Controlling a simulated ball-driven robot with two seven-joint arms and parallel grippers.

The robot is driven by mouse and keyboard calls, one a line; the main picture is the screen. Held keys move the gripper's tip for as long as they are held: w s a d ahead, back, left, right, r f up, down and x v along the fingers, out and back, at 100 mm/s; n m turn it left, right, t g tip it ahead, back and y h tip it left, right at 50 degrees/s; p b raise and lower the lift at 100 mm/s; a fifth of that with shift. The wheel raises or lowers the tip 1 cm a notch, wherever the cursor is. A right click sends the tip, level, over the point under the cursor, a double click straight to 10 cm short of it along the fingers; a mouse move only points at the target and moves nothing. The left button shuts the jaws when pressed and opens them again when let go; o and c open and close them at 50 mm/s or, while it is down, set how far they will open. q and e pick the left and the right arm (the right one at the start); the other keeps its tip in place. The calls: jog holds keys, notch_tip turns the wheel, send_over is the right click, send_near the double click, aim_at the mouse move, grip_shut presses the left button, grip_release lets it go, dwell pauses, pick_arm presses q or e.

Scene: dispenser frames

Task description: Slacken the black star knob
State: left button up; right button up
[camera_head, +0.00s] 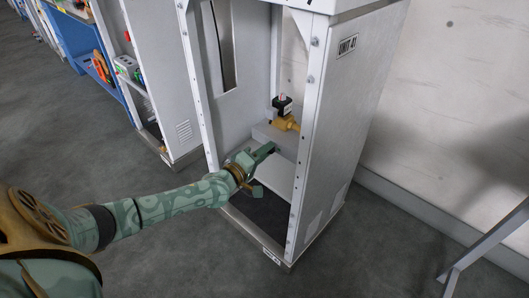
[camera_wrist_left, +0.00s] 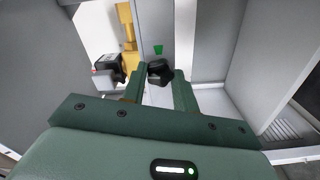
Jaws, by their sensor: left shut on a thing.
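The black star knob (camera_wrist_left: 160,70) shows in the left wrist view, in front of a grey surface inside the cabinet. My left gripper (camera_wrist_left: 160,84) is shut on it, with one green finger on each side. In the head view my left gripper (camera_head: 267,152) reaches into the open cabinet, and I cannot make out the knob there. My right gripper is in neither view.
The white cabinet (camera_head: 345,120) marked UNIT 41 has upright posts on both sides of its opening. A brass valve (camera_head: 286,123) with a black block (camera_head: 282,105) sits inside, close beyond the gripper. Another cabinet (camera_head: 155,70) stands to the left.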

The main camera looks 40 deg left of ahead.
pick_arm(q)
jog(key=shift+f, duration=0.1)
jog(key=o, duration=0.7)
jog(key=shift+o, duration=1.3)
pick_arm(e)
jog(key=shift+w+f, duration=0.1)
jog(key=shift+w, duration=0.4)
pick_arm(q)
jog(key=shift+s, duration=0.1)
jog(key=s+a+p, duration=0.1)
jog(key=s+p, duration=0.4)
jog(key=s, duration=1.1)
jog(key=shift+a+p, duration=0.15)
jog(key=shift+p, duration=0.2)
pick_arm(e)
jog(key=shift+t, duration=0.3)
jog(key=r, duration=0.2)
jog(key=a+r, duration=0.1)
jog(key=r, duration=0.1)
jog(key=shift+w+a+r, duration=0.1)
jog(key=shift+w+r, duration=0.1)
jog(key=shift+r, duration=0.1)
